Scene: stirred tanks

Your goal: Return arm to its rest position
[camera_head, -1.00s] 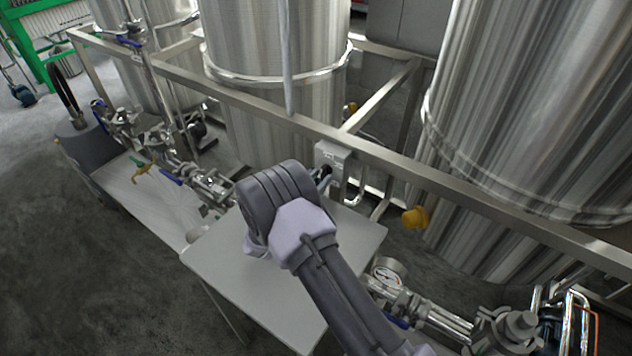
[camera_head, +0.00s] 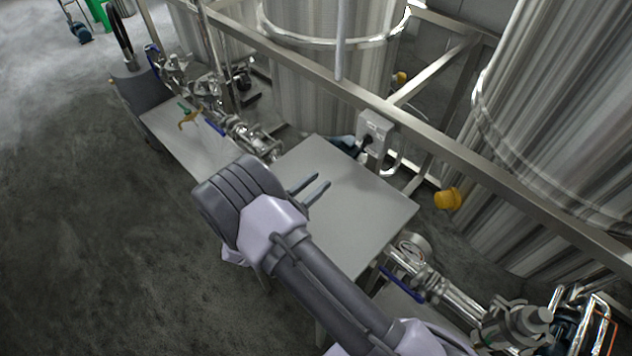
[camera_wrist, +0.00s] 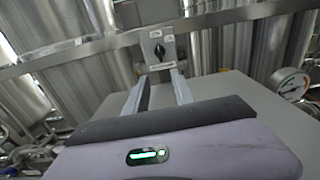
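My gripper (camera_head: 309,188) is in the head view, past the grey wrist of my arm, above the left part of a grey metal table (camera_head: 375,205). Its two fingers are apart with nothing between them. In the wrist view the two fingers (camera_wrist: 160,92) also show apart and empty, pointing towards a grey switch box (camera_wrist: 164,50) with a black knob. The same switch box (camera_head: 376,128) is fixed to the metal frame behind the table in the head view.
Large steel tanks (camera_head: 330,85) stand behind a metal rail (camera_head: 440,130). Pipes and valves (camera_head: 240,132) lie to the left of the table. A pressure gauge (camera_head: 411,247) and more piping are at the right. A yellow cap (camera_head: 447,198) sits below the rail. Open floor (camera_head: 90,230) is at the left.

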